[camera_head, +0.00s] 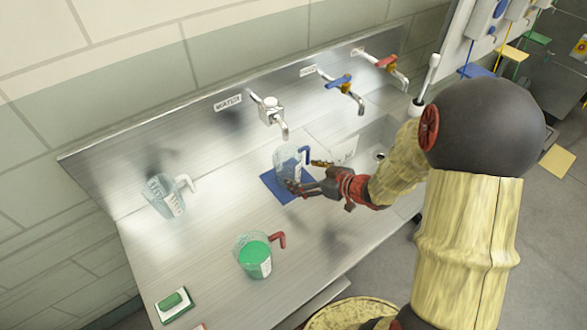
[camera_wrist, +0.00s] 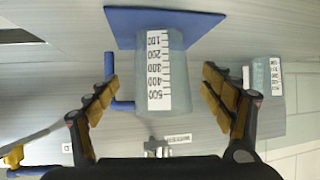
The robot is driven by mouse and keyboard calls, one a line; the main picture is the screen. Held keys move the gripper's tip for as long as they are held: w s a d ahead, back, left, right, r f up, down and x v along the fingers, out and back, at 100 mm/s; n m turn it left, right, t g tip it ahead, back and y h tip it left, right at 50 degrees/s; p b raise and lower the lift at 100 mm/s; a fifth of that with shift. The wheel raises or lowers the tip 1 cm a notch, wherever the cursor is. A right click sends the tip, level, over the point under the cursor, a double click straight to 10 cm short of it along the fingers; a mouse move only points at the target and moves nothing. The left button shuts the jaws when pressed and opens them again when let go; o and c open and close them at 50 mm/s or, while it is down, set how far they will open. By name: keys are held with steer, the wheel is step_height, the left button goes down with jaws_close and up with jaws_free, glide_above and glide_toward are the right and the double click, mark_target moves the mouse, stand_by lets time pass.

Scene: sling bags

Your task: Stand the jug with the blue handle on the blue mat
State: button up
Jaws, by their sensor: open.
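The clear jug with the blue handle (camera_head: 287,163) stands upright on the blue mat (camera_head: 268,182) in the head view. In the wrist view, the picture is upside down. There the jug (camera_wrist: 160,75) has its base on the blue mat (camera_wrist: 207,24), and its white scale label faces the camera. My gripper (camera_head: 305,177) is open at the jug. In the wrist view, my gripper (camera_wrist: 160,85) has one finger on each side of the jug. A gap shows on the right, and the blue handle (camera_wrist: 111,85) lies near the left finger.
A clear jug with a pale handle (camera_head: 165,197) stands to the left. A jug of green liquid with a red handle (camera_head: 255,260) stands at the front. A green sponge block (camera_head: 173,305) lies at the counter's front left. Taps (camera_head: 268,110) line the back, with a sink to the right.

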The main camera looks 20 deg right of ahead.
steer(key=s+d+r+m+h+p, duration=0.1)
steer(key=s+d+r+m+h, duration=0.25)
steer(key=r, duration=0.55)
steer(key=s+d+r+m+h, duration=0.1)
steer(key=s+d+r+h, duration=0.1)
steer(key=d+r+h, duration=0.55)
steer(key=s+a+r+g+y, duration=0.2)
steer(key=s+a+r, duration=0.1)
steer(key=s+a, duration=0.4)
steer(key=s+a+r+m+g+y, duration=0.1)
steer(key=s+a+r+g+y, duration=0.1)
steer(key=s+a, duration=0.5)
steer(key=s+g+y, duration=0.1)
steer(key=s, duration=0.4)
steer(key=shift+a+r, duration=0.2)
steer(key=shift+r, duration=0.2)
